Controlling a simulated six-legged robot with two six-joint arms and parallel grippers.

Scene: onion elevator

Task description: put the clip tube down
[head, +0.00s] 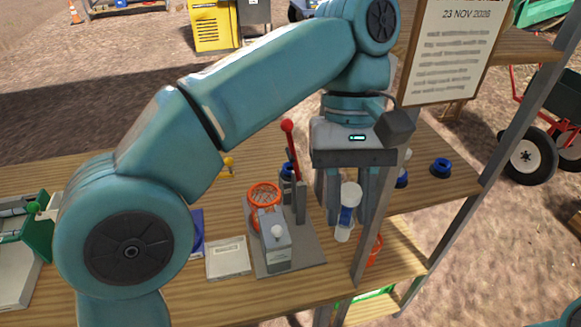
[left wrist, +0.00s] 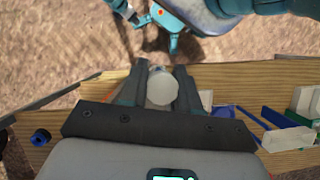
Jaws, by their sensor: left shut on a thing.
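The clip tube (head: 346,212), white with a blue band, is held between the fingers of my left gripper (head: 345,205). It stands nearly upright, slightly tilted, and its lower end is above or close to the wooden bench; I cannot tell whether it touches. In the left wrist view, the tube's round white end (left wrist: 162,90) shows between the two fingers of the left gripper (left wrist: 158,85).
A grey metal post (head: 375,190) stands close beside the left gripper. To the left is a grey base plate (head: 300,250) with a red lever (head: 290,140) and an orange net basket (head: 264,194). A blue ring (head: 441,167) lies on the bench (head: 440,195) at right. A notice board (head: 448,55) stands behind.

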